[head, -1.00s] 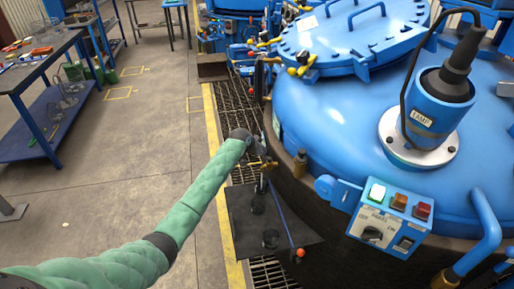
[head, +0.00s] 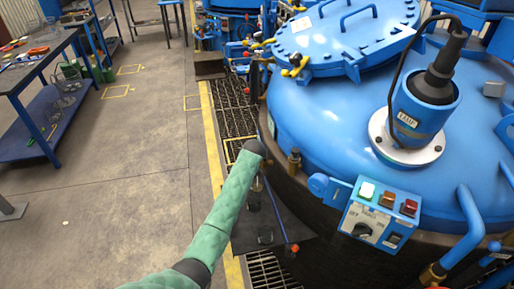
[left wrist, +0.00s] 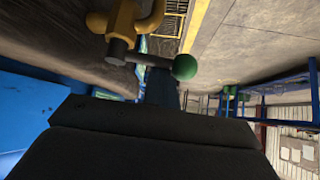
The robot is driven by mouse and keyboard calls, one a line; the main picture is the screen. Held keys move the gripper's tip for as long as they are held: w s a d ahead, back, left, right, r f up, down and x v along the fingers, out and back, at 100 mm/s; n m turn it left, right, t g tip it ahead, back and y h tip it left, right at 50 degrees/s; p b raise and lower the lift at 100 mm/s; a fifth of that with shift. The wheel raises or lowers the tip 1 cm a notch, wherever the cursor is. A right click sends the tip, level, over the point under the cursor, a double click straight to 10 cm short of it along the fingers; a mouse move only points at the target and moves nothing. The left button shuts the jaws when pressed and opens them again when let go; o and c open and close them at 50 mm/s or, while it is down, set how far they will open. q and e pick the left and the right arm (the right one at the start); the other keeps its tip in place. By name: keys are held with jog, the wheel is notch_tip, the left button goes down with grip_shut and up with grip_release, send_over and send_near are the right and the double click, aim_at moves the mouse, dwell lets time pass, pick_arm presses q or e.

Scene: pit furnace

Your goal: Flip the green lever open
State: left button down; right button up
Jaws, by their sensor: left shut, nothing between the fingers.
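The green lever shows in the left wrist view as a green ball knob (left wrist: 184,67) on a short dark rod. The rod joins a brass valve body (left wrist: 124,22) at the upper left. My left gripper (left wrist: 162,88) is shut and empty, with its dark tip just below the rod, close to the knob. I cannot tell whether they touch. In the head view my green-sleeved left arm reaches beside the blue furnace vessel (head: 330,125), and its wrist hides the gripper and the lever. My right gripper is not in view.
A control box (head: 352,232) with lit buttons sits on the vessel's front. A blue rod with a red ball (head: 295,248) stands near a dark plate below my wrist. A capped cylinder (head: 420,112) stands on the lid. A blue workbench (head: 62,118) is left; the floor between is clear.

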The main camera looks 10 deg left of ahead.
pick_arm(q)
jog(key=shift+s+d+f, duration=0.1)
jog(key=shift+s+d, duration=0.05)
jog(key=shift+s, duration=0.35)
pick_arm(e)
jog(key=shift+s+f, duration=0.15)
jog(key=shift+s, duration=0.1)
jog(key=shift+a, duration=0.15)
